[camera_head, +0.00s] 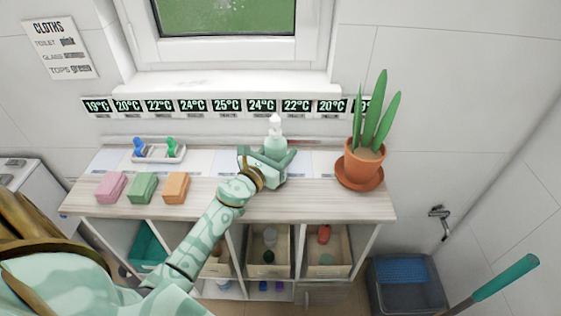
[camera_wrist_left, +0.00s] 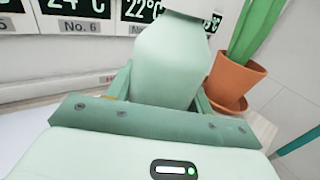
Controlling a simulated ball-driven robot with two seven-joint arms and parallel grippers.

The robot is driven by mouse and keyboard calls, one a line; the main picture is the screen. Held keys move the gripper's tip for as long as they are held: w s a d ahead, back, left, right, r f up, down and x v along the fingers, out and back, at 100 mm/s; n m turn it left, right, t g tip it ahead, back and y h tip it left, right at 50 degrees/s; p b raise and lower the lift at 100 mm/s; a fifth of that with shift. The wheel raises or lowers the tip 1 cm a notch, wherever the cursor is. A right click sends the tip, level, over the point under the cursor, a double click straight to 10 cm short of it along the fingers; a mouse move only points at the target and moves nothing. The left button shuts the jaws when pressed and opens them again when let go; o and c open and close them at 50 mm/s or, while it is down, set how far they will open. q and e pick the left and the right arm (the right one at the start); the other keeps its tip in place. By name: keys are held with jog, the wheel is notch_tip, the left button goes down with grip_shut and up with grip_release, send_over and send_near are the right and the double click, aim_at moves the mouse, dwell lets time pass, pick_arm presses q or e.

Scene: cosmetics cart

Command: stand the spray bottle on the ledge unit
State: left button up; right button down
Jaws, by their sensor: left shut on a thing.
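The spray bottle (camera_head: 275,137) is pale green with a white top and is upright at the back of the ledge unit (camera_head: 320,204), a pale wood-topped unit under the window. My left gripper (camera_head: 270,163) is shut on it. In the left wrist view the bottle's body (camera_wrist_left: 170,65) stands between the fingers, its top cut off by the frame edge. The gripper hides the bottle's base in both views, so I cannot tell whether it touches the top. My right gripper is not in view.
A potted plant (camera_head: 364,160) stands just right of the bottle. Pink, green and orange blocks (camera_head: 142,188) and a white tray (camera_head: 159,154) with small blue and green items are left. Bins (camera_head: 268,270) sit below. A teal handle (camera_head: 506,277) rises at right.

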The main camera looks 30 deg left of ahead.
pick_arm(q)
jog(key=shift+f, duration=0.55)
jog(key=shift+f+b, duration=0.25)
jog(key=shift+b, duration=0.05)
jog(key=o, duration=1.3)
jog(key=shift+r, duration=0.2)
jog(key=s, duration=1.1)
jog(key=shift+a+f+b, duration=0.15)
jog(key=shift+a+b, duration=0.05)
jog(key=shift+b, duration=0.15)
jog(key=shift+s, duration=0.55)
